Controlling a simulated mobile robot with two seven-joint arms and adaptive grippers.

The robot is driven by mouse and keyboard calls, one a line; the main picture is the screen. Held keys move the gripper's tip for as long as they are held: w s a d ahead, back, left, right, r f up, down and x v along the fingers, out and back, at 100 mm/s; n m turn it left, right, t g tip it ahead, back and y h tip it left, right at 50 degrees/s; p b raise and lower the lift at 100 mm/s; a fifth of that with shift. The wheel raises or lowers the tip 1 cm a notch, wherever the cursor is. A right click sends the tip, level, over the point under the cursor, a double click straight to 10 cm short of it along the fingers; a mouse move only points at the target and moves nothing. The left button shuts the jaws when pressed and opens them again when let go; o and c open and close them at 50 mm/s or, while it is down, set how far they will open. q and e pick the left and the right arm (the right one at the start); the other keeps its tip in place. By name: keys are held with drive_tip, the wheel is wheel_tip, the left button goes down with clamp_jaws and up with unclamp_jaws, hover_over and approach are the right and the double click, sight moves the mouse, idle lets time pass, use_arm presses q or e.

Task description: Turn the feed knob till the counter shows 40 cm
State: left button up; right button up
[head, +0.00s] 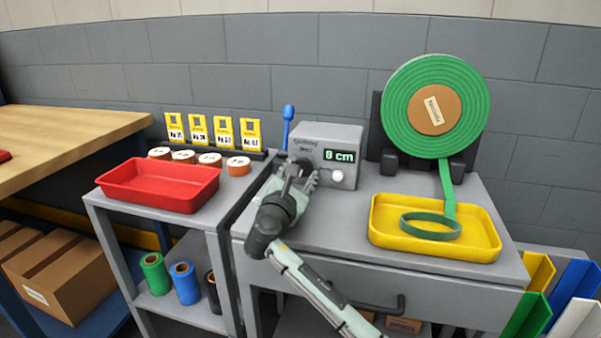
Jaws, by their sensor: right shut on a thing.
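The grey feed unit (335,134) stands on the grey bench, and its counter (339,156) reads 0 cm in green digits. My right gripper (301,172) is at the left of the unit's front face, shut on a dark knob, which I take to be the feed knob. The gripper's fingers hide most of that knob. A small white round button (337,176) sits below the counter, just right of the gripper. A blue-topped lever (288,113) stands up at the unit's left side. My left gripper is not in view.
A green roll (396,110) on a stand feeds a strip into a yellow tray (480,252). A red tray (130,190), brown-centred rolls (238,166) and yellow cards (250,133) are on the left. Coloured panels (538,272) stand at the lower right.

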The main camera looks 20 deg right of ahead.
drive_tip(key=o, duration=1.2)
drive_tip(key=shift+c, duration=0.2)
drive_tip(key=shift+s, duration=0.1)
drive_tip(key=v, duration=1.2)
